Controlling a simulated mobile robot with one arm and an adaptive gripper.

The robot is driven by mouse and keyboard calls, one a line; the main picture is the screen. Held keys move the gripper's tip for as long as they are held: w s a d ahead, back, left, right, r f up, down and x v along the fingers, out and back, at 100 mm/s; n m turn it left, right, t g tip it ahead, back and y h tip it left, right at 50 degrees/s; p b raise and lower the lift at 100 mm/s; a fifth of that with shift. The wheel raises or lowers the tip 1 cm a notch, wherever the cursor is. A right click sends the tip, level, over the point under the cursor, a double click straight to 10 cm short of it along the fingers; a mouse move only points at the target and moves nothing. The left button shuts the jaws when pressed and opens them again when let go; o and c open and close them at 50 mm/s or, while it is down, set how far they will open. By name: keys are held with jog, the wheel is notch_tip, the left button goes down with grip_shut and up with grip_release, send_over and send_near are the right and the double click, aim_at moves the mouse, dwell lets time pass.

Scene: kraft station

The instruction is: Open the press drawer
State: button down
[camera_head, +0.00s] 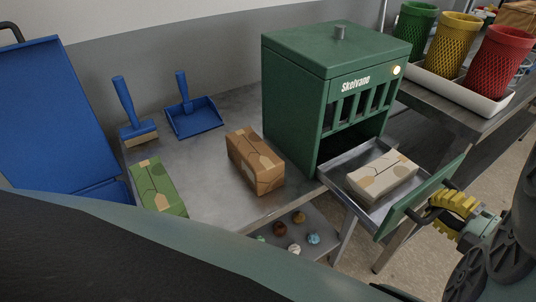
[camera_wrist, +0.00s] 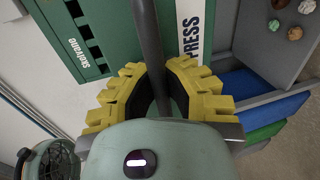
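The green press (camera_head: 318,90) stands at the back of the metal table. Its drawer (camera_head: 348,168) is pulled well out at the front, with a beige wrapped package (camera_head: 383,177) lying in its metal tray. The green drawer front (camera_head: 408,207) carries a dark bar handle (camera_head: 424,217). My gripper (camera_head: 440,208) is at this handle. In the wrist view, the yellow ridged fingers (camera_wrist: 158,85) close in on both sides of the dark bar (camera_wrist: 149,40), and the label PRESS (camera_wrist: 193,30) shows behind. The exact contact at the fingertips is partly hidden.
A brown package (camera_head: 255,162), a green package (camera_head: 157,188), a blue brush (camera_head: 130,110) and a dustpan (camera_head: 192,113) sit on the table. Small balls (camera_head: 294,249) lie on a lower shelf. Mesh cups (camera_head: 495,62) stand in a white tray at right. Floor is free below the drawer.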

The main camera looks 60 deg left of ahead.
jog(key=shift+r, duration=0.15)
jog(key=c, duration=1.3)
grip_release()
jog(key=shift+d, duration=0.25)
jog(key=shift+c, duration=0.2)
jog(key=o, duration=0.3)
jog(key=shift+o, duration=0.2)
jog(key=v, duration=1.1)
jog(key=shift+d, duration=0.35)
